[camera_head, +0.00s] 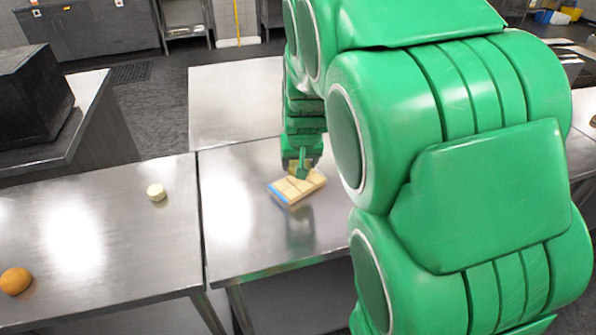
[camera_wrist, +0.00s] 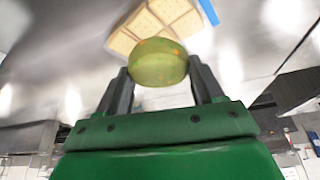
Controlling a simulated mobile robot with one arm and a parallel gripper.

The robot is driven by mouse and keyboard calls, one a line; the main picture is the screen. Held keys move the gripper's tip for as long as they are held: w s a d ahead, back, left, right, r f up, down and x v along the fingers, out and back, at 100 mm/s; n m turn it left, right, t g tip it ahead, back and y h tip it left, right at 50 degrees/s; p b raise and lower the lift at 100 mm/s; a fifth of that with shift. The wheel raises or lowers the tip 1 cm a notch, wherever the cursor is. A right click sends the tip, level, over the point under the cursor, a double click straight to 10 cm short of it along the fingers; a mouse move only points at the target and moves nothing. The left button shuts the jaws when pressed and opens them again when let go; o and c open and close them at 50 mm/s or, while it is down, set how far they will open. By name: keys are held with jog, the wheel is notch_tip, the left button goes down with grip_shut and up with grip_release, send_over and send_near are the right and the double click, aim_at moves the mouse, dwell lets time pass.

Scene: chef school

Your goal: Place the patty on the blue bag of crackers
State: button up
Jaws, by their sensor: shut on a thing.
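A round greenish patty with orange specks (camera_wrist: 158,63) is between the two fingers of my gripper (camera_wrist: 160,88) in the wrist view. My gripper is shut on it. The bag of crackers, with pale square crackers and a blue edge (camera_head: 290,190), lies flat on the steel table. It also shows in the wrist view (camera_wrist: 130,37), just beyond the patty. In the head view my gripper (camera_head: 301,172) is over the back part of the bag and hides some of it. I cannot tell whether the patty touches the bag.
A small pale round piece (camera_head: 156,192) and an orange-brown bun (camera_head: 15,281) lie on the left steel table (camera_head: 120,270). A black box (camera_head: 33,97) stands on a counter at the far left. The table around the bag is clear.

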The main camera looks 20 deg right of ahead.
aim_at(298, 181)
jog(key=shift+w+f, duration=0.7)
jog(key=shift+f, duration=1.75)
jog(key=shift+f, duration=0.15)
jog(key=o, duration=1.1)
jog(key=shift+v, duration=6.2)
jog(key=shift+w, duration=0.15)
